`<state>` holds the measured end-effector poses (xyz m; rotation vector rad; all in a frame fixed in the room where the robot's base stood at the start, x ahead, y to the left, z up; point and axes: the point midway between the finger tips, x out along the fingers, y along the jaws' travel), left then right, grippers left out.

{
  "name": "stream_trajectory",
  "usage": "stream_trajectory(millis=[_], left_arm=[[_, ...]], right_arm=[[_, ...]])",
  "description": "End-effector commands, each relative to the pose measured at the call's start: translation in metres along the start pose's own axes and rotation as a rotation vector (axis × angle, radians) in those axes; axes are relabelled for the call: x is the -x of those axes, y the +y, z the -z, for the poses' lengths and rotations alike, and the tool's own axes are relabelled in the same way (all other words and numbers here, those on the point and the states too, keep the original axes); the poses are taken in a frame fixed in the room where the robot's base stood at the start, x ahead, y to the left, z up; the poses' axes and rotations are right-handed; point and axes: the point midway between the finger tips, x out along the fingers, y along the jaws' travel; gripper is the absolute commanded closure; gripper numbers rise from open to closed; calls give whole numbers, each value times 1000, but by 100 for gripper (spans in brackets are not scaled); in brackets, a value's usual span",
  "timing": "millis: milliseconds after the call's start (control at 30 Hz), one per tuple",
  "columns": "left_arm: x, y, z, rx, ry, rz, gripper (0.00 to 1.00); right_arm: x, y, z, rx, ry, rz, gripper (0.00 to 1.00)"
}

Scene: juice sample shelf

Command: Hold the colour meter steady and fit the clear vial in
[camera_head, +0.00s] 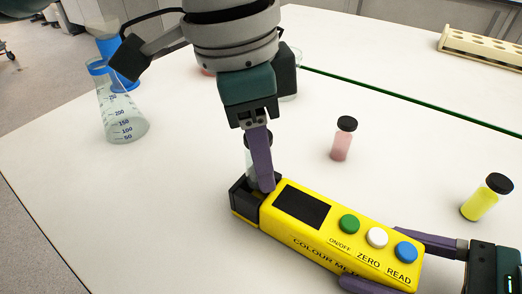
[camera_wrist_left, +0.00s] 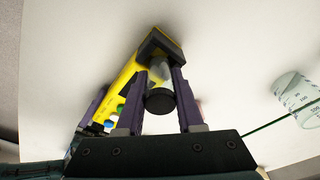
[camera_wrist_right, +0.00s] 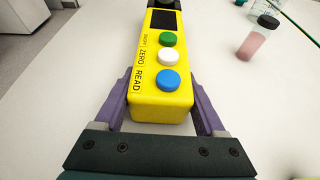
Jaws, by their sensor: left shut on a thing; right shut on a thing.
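The yellow colour meter (camera_head: 330,232) lies on the white table with its buttons up and a black socket block (camera_head: 243,200) at its left end. My right gripper (camera_head: 375,262) is shut around its button end, also seen in the right wrist view (camera_wrist_right: 160,112). My left gripper (camera_head: 262,180) points down over the socket, shut on the clear vial (camera_head: 251,168). In the left wrist view the vial (camera_wrist_left: 160,72) has a black cap and its bottom end is at the socket block (camera_wrist_left: 158,42). Fingers partly hide the vial, and I cannot tell how deep it sits.
A pink vial (camera_head: 341,143) stands behind the meter, and a yellow vial (camera_head: 484,200) stands at the right. A flask (camera_head: 121,115) stands at the left, with a blue item behind it. A cream rack (camera_head: 480,47) is at the back right. The table in front is clear.

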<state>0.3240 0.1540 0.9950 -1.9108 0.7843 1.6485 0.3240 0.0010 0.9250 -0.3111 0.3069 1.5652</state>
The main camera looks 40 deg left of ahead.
Motion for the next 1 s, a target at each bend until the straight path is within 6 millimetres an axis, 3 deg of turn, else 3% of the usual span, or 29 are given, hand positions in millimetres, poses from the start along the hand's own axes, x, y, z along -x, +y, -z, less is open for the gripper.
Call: stream_trajectory(millis=[600, 1000], left_arm=[[-14, 0, -2, 0, 0, -1, 100], [-4, 0, 0, 0, 1, 0, 100]], right_arm=[[0, 0, 0, 0, 0, 0, 100], [0, 0, 0, 0, -1, 0, 100]])
